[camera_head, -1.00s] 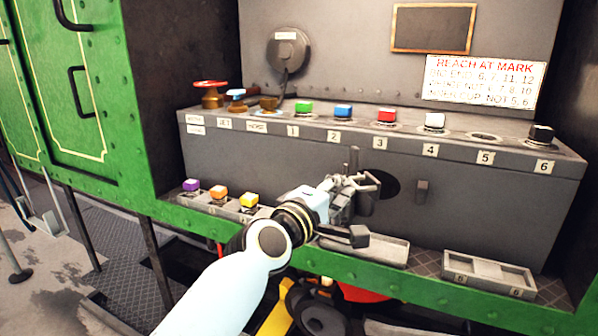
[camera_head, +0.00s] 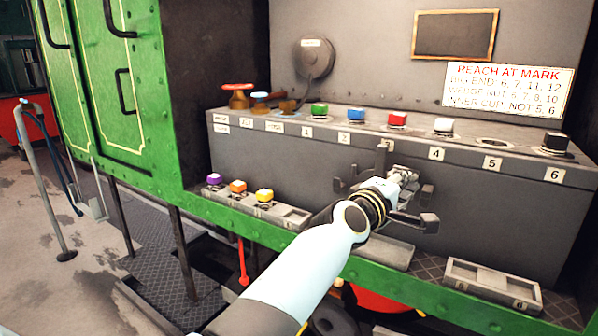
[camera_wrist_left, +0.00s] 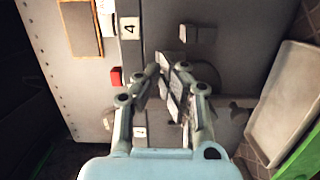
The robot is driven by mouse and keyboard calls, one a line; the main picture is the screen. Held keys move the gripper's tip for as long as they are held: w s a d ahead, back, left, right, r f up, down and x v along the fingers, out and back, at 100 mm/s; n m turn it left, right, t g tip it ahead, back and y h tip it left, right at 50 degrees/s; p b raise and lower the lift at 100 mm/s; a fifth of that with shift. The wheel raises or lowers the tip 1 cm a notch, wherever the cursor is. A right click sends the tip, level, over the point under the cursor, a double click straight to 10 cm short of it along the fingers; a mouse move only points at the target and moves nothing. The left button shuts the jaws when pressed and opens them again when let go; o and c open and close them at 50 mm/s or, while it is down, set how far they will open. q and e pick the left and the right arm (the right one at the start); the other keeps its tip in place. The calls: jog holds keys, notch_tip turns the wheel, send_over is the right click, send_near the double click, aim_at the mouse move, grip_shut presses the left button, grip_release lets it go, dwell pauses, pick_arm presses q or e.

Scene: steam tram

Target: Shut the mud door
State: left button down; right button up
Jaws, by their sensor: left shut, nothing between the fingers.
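My left gripper (camera_head: 403,176) is in front of the grey panel (camera_head: 290,165), below the number 4 label. Its fingers are shut with nothing between them. In the left wrist view the gripper (camera_wrist_left: 170,72) reaches over the panel face. The gripper hides the place of the round dark opening, so I cannot make out the mud door or tell how far it stands open. A small dark catch (camera_wrist_left: 195,33) sticks out of the panel beside the fingertips. My right gripper is not in view.
Above run several coloured buttons, among them a red one (camera_head: 397,119), on a numbered ledge. Shallow trays (camera_head: 490,283) lie below on the green-edged shelf. A sign (camera_head: 508,90) hangs at the upper right. A green cabinet (camera_head: 110,90) stands at the left.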

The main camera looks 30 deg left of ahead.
pick_arm(q)
jog(key=shift+w+d, duration=0.2)
jog(key=shift+w, duration=0.25)
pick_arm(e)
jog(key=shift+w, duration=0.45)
